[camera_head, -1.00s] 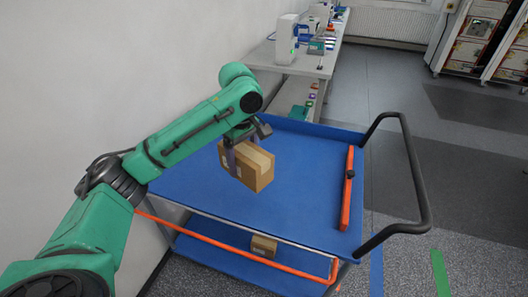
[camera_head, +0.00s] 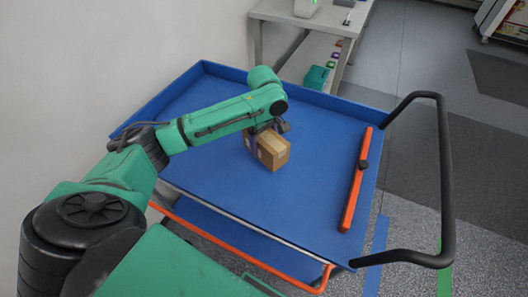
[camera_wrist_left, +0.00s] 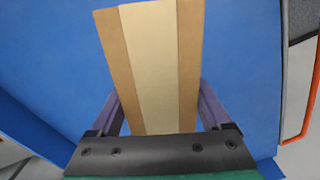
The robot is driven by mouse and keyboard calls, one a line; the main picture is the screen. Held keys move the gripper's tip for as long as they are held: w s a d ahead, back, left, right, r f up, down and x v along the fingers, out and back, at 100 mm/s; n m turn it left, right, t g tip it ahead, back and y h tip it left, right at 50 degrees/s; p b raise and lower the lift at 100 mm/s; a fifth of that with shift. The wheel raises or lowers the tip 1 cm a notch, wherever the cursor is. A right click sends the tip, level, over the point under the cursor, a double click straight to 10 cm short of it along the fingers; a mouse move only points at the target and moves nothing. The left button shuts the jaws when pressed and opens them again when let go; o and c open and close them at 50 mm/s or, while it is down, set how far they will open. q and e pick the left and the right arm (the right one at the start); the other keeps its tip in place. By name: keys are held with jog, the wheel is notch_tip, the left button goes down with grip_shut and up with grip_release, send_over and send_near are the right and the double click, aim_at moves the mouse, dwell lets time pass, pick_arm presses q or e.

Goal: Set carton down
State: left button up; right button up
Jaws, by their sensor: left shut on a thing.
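The carton (camera_head: 273,151) is a small brown box with a pale tape strip along its top. It is over the middle of the blue top tray of the cart (camera_head: 220,190). My left gripper (camera_head: 258,140) is shut on the carton, with a finger on each side of it. In the left wrist view the carton (camera_wrist_left: 150,65) lies between the two purple-grey fingers (camera_wrist_left: 160,110). I cannot tell whether its underside touches the tray. My right gripper is not in view.
An orange bar with a black knob (camera_head: 352,195) lies along the tray's right side. A black push handle (camera_head: 445,170) stands beyond it. The tray has a raised rim. Bare blue surface surrounds the carton. A grey table (camera_head: 310,22) stands behind the cart, and a white wall is at the left.

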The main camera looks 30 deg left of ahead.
aim_at(264, 135)
pick_arm(q)
jog(key=shift+f, duration=2.4)
jog(key=shift+s, duration=0.1)
jog(key=o, duration=1.5)
notch_tip(264, 135, up, 12)
jog(key=shift+d+r, duration=0.1)
jog(key=shift+s, duration=0.1)
